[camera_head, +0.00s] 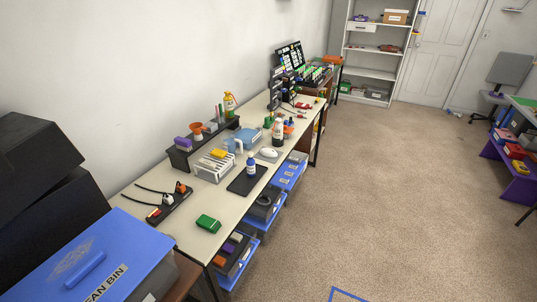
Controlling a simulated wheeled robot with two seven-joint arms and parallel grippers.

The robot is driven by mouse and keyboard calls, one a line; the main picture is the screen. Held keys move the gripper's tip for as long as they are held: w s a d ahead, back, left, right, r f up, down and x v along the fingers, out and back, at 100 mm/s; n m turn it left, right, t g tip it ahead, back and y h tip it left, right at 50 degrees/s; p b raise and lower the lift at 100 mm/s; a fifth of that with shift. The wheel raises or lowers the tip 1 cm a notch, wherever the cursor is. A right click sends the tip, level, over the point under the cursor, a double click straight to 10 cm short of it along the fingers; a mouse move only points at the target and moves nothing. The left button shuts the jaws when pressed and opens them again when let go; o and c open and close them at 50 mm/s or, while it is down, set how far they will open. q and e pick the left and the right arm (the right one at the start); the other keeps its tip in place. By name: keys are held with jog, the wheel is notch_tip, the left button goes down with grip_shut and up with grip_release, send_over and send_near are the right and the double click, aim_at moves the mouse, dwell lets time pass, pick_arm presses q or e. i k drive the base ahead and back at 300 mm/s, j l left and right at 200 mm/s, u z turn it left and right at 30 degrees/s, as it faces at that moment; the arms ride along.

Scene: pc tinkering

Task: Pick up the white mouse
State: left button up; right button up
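The white mouse (269,153) lies on the long cream workbench (196,222), about midway along it. It is small and smooth, and sits close to the front edge of the bench. A black mat (240,184) with a blue-and-white bottle (251,165) standing on it is just nearer to me. A white bottle with a dark top (277,133) stands just beyond the mouse. Neither of my grippers is in the picture.
A white rack (213,170) and a green object (208,223) are also on the bench. Blue bins (287,177) are under it. A blue-lidded bin (88,262) fills the lower left. The carpet (390,200) right of the bench is clear.

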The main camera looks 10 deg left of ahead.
aim_at(267, 152)
jog(key=u, duration=4.2)
jog(key=z, duration=4)
jog(key=u, duration=0.45)
jog(key=i+l+u, duration=0.2)
jog(key=l, duration=0.15)
jog(key=i+l+u, duration=0.15)
jog(key=l, duration=0.25)
jog(key=i+l+u, duration=0.2)
jog(key=l, duration=0.2)
jog(key=l+u, duration=0.2)
jog(key=l, duration=0.2)
jog(key=l+u, duration=0.15)
jog(key=l, duration=0.3)
